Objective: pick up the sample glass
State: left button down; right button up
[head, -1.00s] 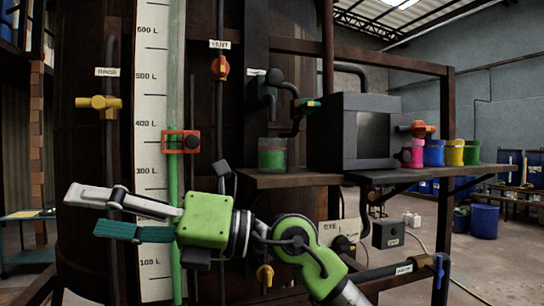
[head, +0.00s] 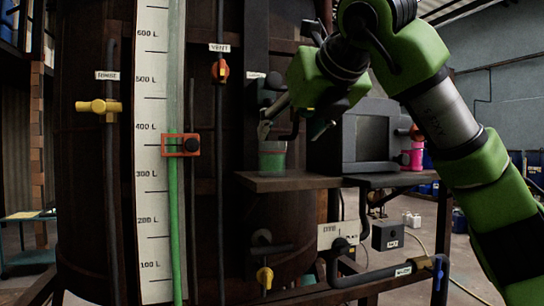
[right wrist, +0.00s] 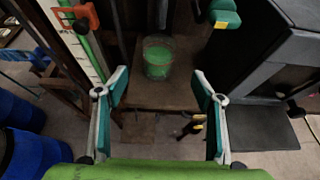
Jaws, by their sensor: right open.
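The sample glass (head: 272,160), a clear cup with green liquid in it, stands upright on the small wooden shelf in front of the dark vat. It also shows in the right wrist view (right wrist: 157,60), ahead of the fingers and roughly centred between them. My right gripper (head: 291,131) points down from above, close to the glass, with its fingers spread. In the right wrist view both fingers of the open gripper (right wrist: 160,88) show, apart and empty, with the glass just beyond their tips. My left gripper is not in view.
A level scale with an orange frame (head: 181,145) stands to the left. A dark pipe hangs close behind the glass.

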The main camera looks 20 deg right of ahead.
aim_at(278, 146)
jog(key=p+x, duration=0.1)
jog(key=x, duration=0.5)
jog(key=shift+w+f+p, duration=0.1)
jog(key=shift+w+p, duration=0.3)
jog(key=shift+p, duration=0.2)
jog(key=p+x, duration=0.2)
jog(key=x, duration=0.1)
jog(key=shift+w+a+f, duration=0.1)
jog(key=shift+w+f, duration=0.45)
jog(key=shift+w, duration=0.15)
jog(key=shift+s, duration=0.1)
jog(key=c, duration=1.5)
jog(key=shift+r, duration=0.1)
jog(key=shift+c, duration=0.8)
